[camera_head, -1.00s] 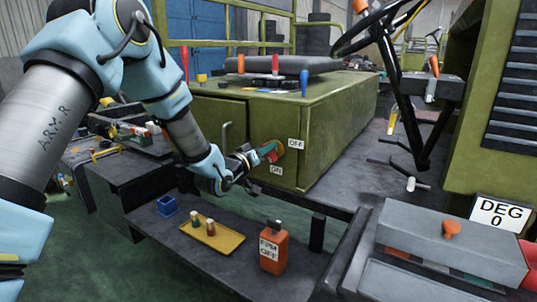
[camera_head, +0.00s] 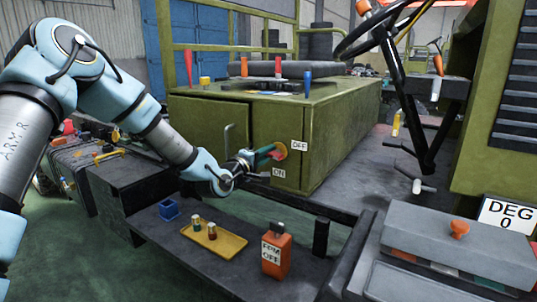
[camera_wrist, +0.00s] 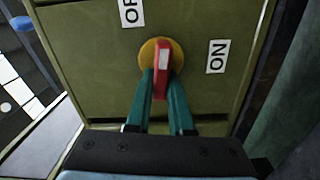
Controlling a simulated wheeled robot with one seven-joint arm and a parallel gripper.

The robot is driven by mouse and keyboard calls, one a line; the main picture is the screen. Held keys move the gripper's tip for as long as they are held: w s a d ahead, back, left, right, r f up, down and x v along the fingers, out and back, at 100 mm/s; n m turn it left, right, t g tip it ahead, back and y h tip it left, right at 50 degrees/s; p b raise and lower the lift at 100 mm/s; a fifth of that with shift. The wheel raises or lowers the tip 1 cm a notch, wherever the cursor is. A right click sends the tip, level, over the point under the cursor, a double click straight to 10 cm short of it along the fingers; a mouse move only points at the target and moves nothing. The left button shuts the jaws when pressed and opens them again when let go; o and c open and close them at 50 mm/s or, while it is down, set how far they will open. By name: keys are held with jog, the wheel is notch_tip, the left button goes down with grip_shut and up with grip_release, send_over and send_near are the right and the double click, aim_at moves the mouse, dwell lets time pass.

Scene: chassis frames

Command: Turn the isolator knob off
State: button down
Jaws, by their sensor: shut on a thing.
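The isolator knob is a red handle (camera_wrist: 162,68) on a yellow disc on the olive cabinet's front; its disc (camera_head: 280,150) also shows in the head view. In the wrist view, the OFF label (camera_wrist: 132,12) is above left of the knob and the ON label (camera_wrist: 217,56) is to its right. My gripper (camera_wrist: 160,86) has its teal fingers on both sides of the handle, shut on it. In the head view, my gripper (camera_head: 268,155) reaches the knob from the left.
Below the arm, a dark shelf holds a blue box (camera_head: 169,208), a yellow tray (camera_head: 232,245) with small pegs, and an orange FPM OFF block (camera_head: 276,258). A grey box with an orange knob (camera_head: 459,229) stands at right, beside a DEG 0 sign (camera_head: 507,214).

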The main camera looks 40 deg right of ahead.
jog(key=shift+f+n, duration=0.1)
jog(key=shift+n, duration=0.9)
jog(key=c, duration=0.8)
grip_release()
jog(key=b+v, duration=0.1)
jog(key=v, duration=1)
